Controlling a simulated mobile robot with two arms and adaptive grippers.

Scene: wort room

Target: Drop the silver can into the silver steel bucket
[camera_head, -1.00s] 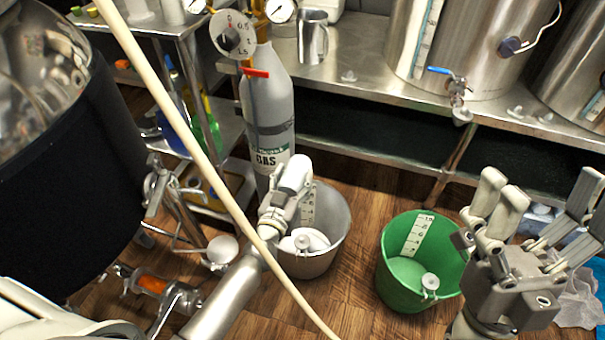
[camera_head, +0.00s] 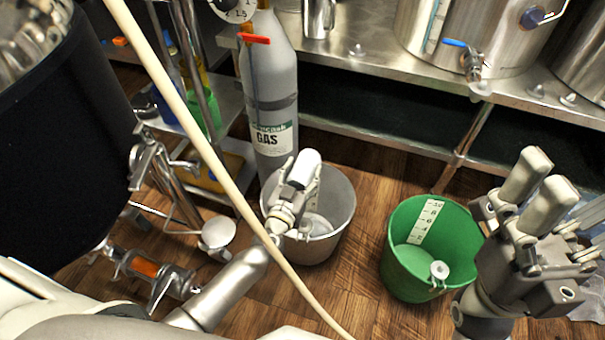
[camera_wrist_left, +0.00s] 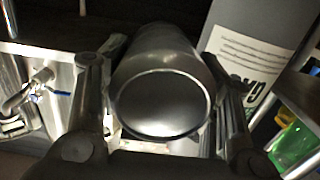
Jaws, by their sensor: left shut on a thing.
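The silver steel bucket (camera_head: 340,215) stands on the wooden floor in the middle of the head view, beside the gas cylinder. My left gripper (camera_head: 298,178) is over the left part of its mouth and hides some of the rim and inside. In the left wrist view, the silver can (camera_wrist_left: 160,95) sits between the two fingers, its round end towards the camera. The left gripper is shut on it.
A green bucket (camera_head: 408,275) stands to the right of the silver one. A grey gas cylinder (camera_head: 270,90) stands just behind the silver bucket. A pale hose (camera_head: 190,125) crosses the view in front of my left arm. A dark vessel (camera_head: 60,160) is at the left.

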